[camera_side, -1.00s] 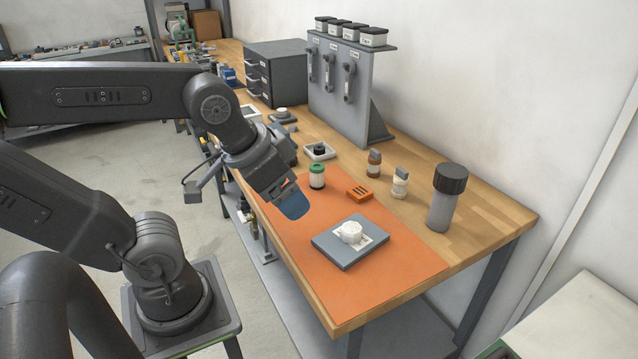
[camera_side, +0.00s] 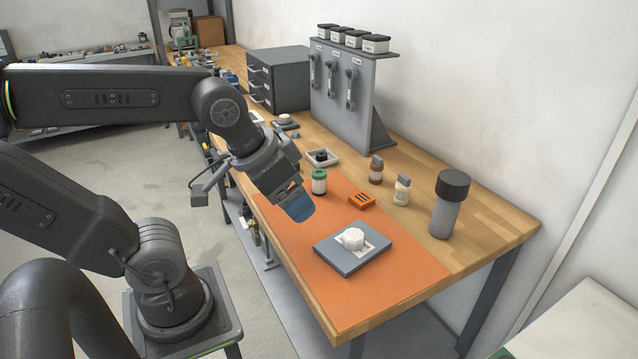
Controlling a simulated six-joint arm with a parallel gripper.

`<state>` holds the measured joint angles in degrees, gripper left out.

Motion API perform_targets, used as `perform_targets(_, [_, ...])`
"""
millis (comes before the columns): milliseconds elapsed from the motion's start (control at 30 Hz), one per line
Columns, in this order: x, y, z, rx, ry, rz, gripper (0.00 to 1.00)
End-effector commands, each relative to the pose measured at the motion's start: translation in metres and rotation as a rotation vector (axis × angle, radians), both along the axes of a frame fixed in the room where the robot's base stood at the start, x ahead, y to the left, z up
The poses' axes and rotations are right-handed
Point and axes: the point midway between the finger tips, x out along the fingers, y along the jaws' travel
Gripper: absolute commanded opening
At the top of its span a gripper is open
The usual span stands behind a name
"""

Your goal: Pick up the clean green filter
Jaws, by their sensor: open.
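The clean green filter (camera_side: 319,182) stands upright on the orange mat (camera_side: 345,305) near its far end. It has a green top and a white body. My gripper (camera_side: 300,209) is above the mat, in front of and to the left of the filter in the picture, with its blue fingers pointing down and to the right. It is open and looks empty, apart from the filter. The gap between its fingers is hard to see from this side.
A grey plate (camera_side: 335,262) with a white part (camera_side: 352,238) lies on the mat. An orange slotted block (camera_side: 362,200), small bottles (camera_side: 402,190) and a dark-capped grey cylinder (camera_side: 447,210) stand to the right. A white tray (camera_side: 322,158) sits behind the filter. The mat's front is clear.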

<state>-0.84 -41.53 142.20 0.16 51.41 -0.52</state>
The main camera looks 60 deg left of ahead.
Motion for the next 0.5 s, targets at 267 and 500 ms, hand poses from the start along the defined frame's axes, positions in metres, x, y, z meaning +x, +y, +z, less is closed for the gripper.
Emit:
perform_targets(267, [0.082,0.061,0.007,-0.019,0.069,0.272,0.74])
perform_targets(500, [0.155,0.157,-0.019,-0.046,0.125,0.560,0.74])
